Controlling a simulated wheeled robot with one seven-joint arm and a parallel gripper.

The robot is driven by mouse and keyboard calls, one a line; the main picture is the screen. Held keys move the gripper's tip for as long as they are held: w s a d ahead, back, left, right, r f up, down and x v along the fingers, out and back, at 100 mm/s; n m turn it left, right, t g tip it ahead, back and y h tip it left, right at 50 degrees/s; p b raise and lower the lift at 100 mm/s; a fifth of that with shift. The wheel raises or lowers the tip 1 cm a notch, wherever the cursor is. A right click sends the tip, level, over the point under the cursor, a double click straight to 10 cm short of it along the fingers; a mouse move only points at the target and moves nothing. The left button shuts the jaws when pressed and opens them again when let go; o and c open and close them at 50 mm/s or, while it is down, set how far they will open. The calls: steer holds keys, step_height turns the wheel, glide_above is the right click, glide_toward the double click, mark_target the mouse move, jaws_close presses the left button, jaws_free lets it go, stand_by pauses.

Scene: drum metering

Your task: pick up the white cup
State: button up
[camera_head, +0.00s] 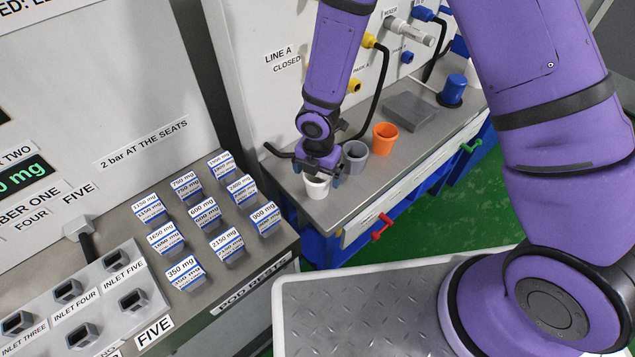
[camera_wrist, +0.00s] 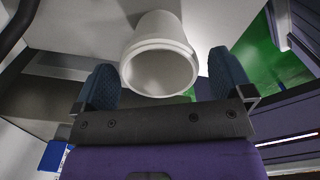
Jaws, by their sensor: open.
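The white cup (camera_head: 316,187) stands upright at the near left end of a grey bench top, in front of the grey cup. My gripper (camera_head: 325,172) is right above and around it, pointing down, and hides part of its top. In the wrist view the white cup (camera_wrist: 160,52) shows its open mouth between my two blue-padded fingers, and my gripper (camera_wrist: 164,85) is open. One finger is on each side of the cup, with a visible gap at each side.
A grey cup (camera_head: 354,157) stands close beside my gripper, with an orange cup (camera_head: 384,138) beyond it. A grey block (camera_head: 410,110) and a blue cup-shaped piece (camera_head: 453,90) sit farther back. A black hose (camera_head: 377,95) hangs from the panel behind. Several labelled pods (camera_head: 208,215) fill the left bench.

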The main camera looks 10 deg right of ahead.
mark_target(317, 179)
steer(key=shift+f, duration=1.6)
steer(key=c, duration=1)
steer(key=shift+a+r, duration=0.1)
